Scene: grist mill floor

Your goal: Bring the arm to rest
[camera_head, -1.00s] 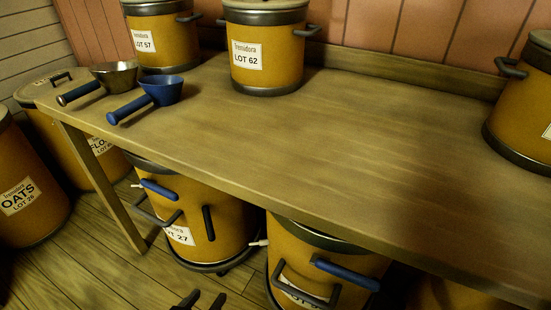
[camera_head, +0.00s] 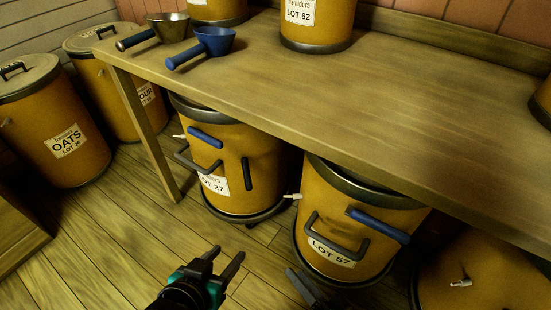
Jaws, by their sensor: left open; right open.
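My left gripper (camera_head: 227,256), with a teal and black wrist, is at the bottom centre-left in the head view. Its two dark fingers stand apart with nothing between them, over the plank floor in front of the drums under the table. My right gripper (camera_head: 306,286) shows only as dark grey finger parts at the bottom edge, in front of the LOT 57 drum (camera_head: 365,193). The rest of it is cut off by the frame. I see nothing held in either gripper.
The wooden table (camera_head: 400,110) overhangs the LOT 27 drum (camera_head: 232,140), the LOT 57 drum and another drum (camera_head: 490,270). A blue scoop (camera_head: 215,42) and a metal scoop (camera_head: 168,27) lie on it. The OATS drum (camera_head: 45,115) stands left. Floor (camera_head: 100,250) at lower left is clear.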

